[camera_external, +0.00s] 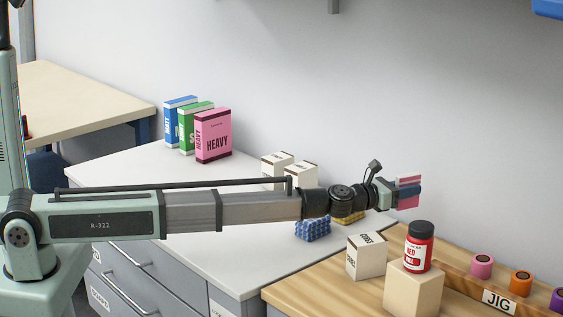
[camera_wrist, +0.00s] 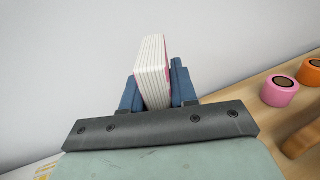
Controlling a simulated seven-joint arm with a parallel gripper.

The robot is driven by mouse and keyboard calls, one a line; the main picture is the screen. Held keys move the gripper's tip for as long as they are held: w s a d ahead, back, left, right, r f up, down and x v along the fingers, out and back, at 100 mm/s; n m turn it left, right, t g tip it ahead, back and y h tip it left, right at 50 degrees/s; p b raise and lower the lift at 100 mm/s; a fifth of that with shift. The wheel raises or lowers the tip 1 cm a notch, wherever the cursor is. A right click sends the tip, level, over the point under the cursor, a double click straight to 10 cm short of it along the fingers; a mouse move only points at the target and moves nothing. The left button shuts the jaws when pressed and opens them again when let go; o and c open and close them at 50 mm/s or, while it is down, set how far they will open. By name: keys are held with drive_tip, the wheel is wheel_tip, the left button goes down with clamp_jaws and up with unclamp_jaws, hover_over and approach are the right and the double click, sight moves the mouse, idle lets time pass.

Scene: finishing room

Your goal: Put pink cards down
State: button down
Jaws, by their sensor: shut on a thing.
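My gripper (camera_external: 408,190) is shut on the pink cards (camera_external: 408,202), a thick upright stack with pink faces. In the wrist view the cards (camera_wrist: 153,68) show their white layered edges between the two blue fingers of my gripper (camera_wrist: 157,90). The stack sticks out past the fingertips and hangs in the air, clear of the surfaces below. Its far side is hidden.
A pink HEAVY box (camera_external: 213,136) stands with green and blue boxes on the white counter (camera_external: 130,170). A blue bumpy block (camera_external: 313,229) lies under my arm. The wooden bench (camera_external: 320,296) holds a white box (camera_external: 366,256), a red jar (camera_external: 419,249) on a block, and coloured rolls.

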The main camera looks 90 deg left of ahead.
drive_tip(key=shift+w+d+f+m+h, duration=0.25)
drive_tip(key=shift+d+f+m+h, duration=0.1)
drive_tip(key=shift+d+h, duration=0.1)
drive_tip(key=shift+f, duration=5)
drive_tip(key=shift+f, duration=0.2)
drive_tip(key=c, duration=0.9)
unclamp_jaws()
drive_tip(key=shift+r, duration=0.25)
drive_tip(key=v, duration=1.2)
drive_tip(key=shift+s+f, duration=0.1)
drive_tip(key=shift+f, duration=0.15)
